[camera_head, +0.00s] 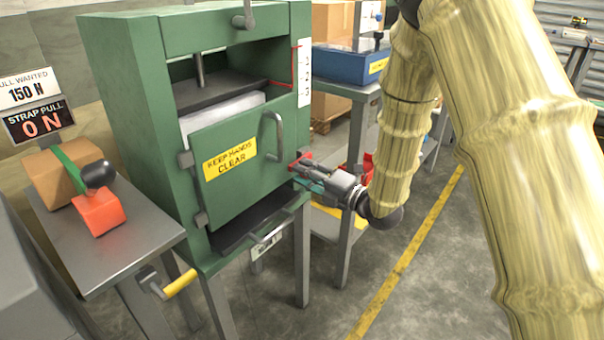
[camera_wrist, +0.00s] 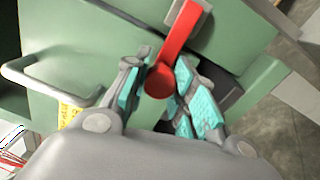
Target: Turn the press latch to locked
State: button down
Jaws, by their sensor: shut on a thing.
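The green press (camera_head: 130,120) stands left of centre in the head view, its door (camera_head: 240,175) across the front opening with a yellow "KEEP HANDS CLEAR" label. The red press latch (camera_wrist: 182,45) is at the door's edge. It shows as a small red piece in the head view (camera_head: 301,160). My gripper (camera_wrist: 160,75) has its teal-padded fingers on either side of the latch's round red end and is shut on it. In the head view my gripper (camera_head: 308,175) reaches the door's right edge from the right. The latch is partly hidden there by the fingers.
A grey door handle (camera_head: 274,136) sticks out left of the latch. A side table (camera_head: 75,235) at left holds a cardboard box and a red strap tool. Open floor with a yellow line lies at right.

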jog(key=c, duration=1.1)
grip_release()
jog(key=shift+s+f, duration=0.15)
jog(key=shift+c, duration=0.2)
jog(key=shift+d, duration=0.1)
jog(key=v, duration=1.1)
jog(key=shift+s+d, duration=0.25)
jog(key=shift+s, duration=0.05)
